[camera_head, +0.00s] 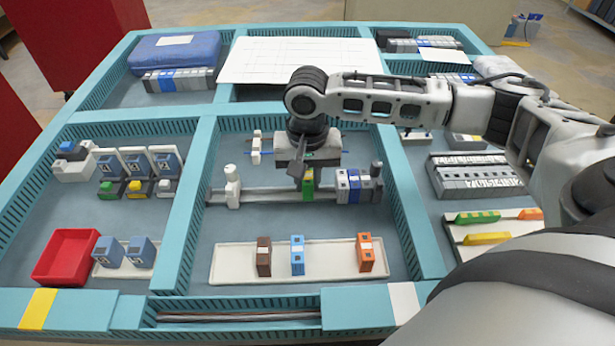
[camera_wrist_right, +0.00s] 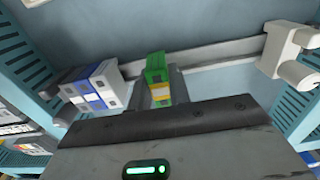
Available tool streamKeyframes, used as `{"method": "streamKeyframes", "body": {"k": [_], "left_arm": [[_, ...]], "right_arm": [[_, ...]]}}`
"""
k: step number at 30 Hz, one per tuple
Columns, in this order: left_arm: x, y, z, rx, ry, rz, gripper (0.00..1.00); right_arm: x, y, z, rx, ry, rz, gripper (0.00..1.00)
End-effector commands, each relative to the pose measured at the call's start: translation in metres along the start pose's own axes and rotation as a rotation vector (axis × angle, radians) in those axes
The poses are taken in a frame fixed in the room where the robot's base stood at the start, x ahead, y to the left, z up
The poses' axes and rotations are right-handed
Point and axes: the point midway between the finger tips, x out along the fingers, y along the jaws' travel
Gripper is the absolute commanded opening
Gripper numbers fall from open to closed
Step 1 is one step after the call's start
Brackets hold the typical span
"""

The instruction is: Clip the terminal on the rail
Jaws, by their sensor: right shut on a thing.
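A green and yellow terminal (camera_head: 308,187) is in my right gripper (camera_head: 301,172), which is shut on it over the rail (camera_head: 270,196). In the right wrist view the terminal (camera_wrist_right: 156,74) stands in front of the rail (camera_wrist_right: 215,53), with its lower part between the fingers. I cannot tell whether it is seated on the rail or just above it. A group of white, grey and blue terminals (camera_head: 354,186) sits on the rail to its right, with a gap between. A white end piece (camera_head: 233,187) stands at the rail's left end. My left gripper is not in view.
A cream tray (camera_head: 220,262) in front of the rail holds brown (camera_head: 264,257), blue (camera_head: 297,255) and orange (camera_head: 365,253) terminals. Teal dividers (camera_head: 185,215) bound the compartment. A red bin (camera_head: 66,257) is at the left. The rail is bare between the white end piece and the green terminal.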

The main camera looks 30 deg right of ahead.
Motion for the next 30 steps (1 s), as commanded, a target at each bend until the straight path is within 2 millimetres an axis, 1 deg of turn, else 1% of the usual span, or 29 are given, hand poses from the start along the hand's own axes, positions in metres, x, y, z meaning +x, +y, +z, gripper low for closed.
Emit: {"method": "streamKeyframes", "body": {"k": [30], "left_arm": [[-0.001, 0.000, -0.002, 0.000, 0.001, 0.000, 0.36]], "right_arm": [[0.017, 0.001, 0.001, 0.000, -0.003, 0.003, 0.00]]}}
